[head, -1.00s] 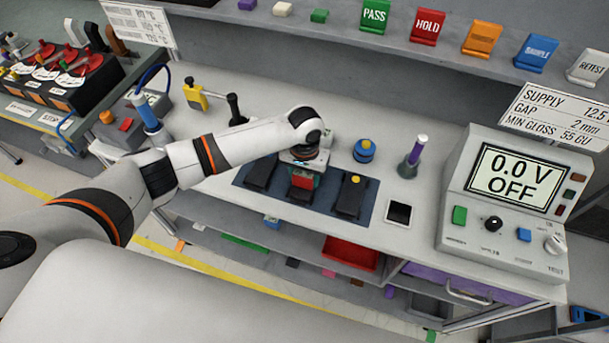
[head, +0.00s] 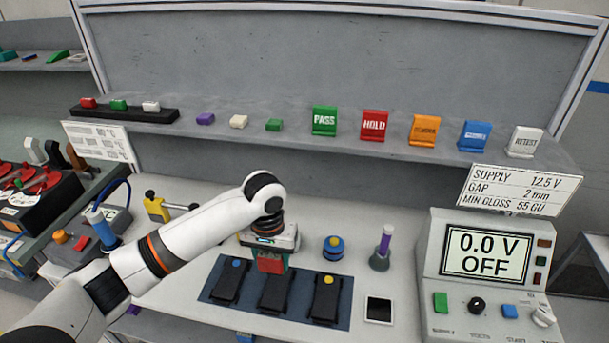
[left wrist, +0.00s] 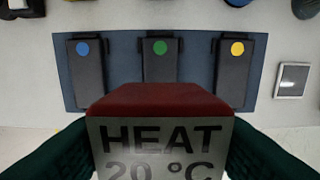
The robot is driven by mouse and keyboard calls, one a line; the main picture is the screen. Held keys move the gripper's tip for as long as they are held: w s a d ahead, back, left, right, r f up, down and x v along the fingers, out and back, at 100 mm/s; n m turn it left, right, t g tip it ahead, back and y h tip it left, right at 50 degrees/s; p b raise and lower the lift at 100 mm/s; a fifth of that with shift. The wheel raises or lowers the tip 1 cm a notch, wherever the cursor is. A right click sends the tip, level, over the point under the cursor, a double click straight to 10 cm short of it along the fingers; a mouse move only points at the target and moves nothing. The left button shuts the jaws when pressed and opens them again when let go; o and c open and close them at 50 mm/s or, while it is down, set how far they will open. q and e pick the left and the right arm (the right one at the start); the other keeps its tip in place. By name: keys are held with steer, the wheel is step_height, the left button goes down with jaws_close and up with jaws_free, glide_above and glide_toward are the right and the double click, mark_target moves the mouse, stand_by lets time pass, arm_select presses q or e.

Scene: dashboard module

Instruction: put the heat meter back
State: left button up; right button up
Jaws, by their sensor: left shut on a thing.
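The heat meter (head: 270,263) is a red block with a pale face, which reads HEAT 20 °C in the left wrist view (left wrist: 160,140). My left gripper (head: 269,248) is shut on it, with a dark finger on each side in the left wrist view. The meter is over the back end of the middle black module (head: 276,296) in the head view. I cannot tell its exact height. Three black modules with blue, green and yellow dots lie on a blue mat (head: 343,305). My right gripper is not in view.
The supply unit (head: 485,275) reads 0.0 V OFF. A shelf with coloured tags (head: 373,125) and a black rack (head: 122,112) runs behind.

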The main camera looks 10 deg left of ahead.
arm_select(q)
steer(key=shift+s+a+r, duration=0.1)
steer(key=shift+s+a, duration=0.05)
steer(key=shift+s, duration=0.2)
steer(key=s+a+r+b, duration=0.1)
steer(key=s+a+b, duration=0.1)
steer(key=s, duration=0.4)
steer(key=s+a+b, duration=0.2)
steer(key=s+b, duration=0.1)
steer(key=s, duration=0.4)
steer(key=shift+r, duration=0.4)
steer(key=shift+d, duration=0.1)
